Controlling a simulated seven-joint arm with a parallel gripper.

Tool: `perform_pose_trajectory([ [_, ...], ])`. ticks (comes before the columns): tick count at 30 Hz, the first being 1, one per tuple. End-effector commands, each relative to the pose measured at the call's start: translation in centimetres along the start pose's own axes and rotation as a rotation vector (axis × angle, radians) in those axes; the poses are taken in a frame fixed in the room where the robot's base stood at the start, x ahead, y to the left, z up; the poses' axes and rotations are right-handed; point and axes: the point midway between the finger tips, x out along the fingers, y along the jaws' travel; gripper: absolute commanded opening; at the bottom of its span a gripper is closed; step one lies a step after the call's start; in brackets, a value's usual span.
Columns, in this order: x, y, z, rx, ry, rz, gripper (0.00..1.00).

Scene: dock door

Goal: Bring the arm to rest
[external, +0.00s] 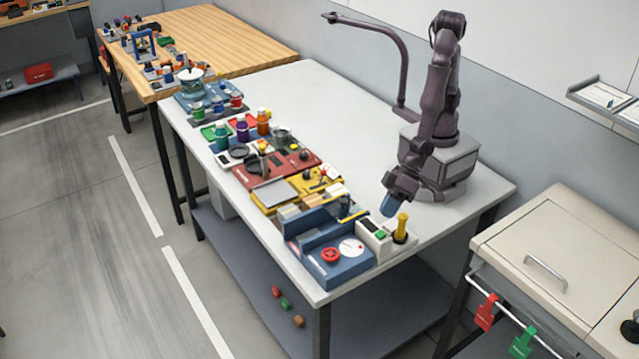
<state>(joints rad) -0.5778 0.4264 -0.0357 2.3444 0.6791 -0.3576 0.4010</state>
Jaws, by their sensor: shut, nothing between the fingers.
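My dark purple-grey arm stands on a grey base block on the right side of the white table (345,110). It is folded, with its elbow high and its forearm reaching down towards the front. My gripper (388,208) hangs low and points downward, just behind the white box with a green button (372,232) and left of the yellow-handled lever (402,226). It is shut and holds nothing. The fingertips are small in this view, and I cannot tell whether they touch anything.
A blue station with a red knob (330,256) stands at the front. A yellow tray (268,204), a red panel (300,155) and colored bottles (243,131) line the left side. A curved dark post (400,75) rises behind. The table's middle is clear.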

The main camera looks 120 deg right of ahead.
Motion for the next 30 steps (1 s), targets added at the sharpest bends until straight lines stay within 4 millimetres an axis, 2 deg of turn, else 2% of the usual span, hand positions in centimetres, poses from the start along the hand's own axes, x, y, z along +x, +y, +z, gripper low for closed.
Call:
perform_pose_trajectory([
  [3,-1.1,0.6,2.4,-0.138,-0.166,0.028,0.0],
  [7,-4.6,1.0,2.6,-0.297,-0.321,0.021,0.0],
  [14,-13.0,3.6,-0.9,-0.552,-0.452,0.027,0.0],
  [21,-21.6,8.5,-5.1,-0.682,-0.391,0.119,0.0],
  [25,-24.6,10.1,-6.8,-0.665,-0.286,0.158,0.0],
  [30,-26.7,10.6,-8.2,-0.617,-0.168,0.162,0.0],
])
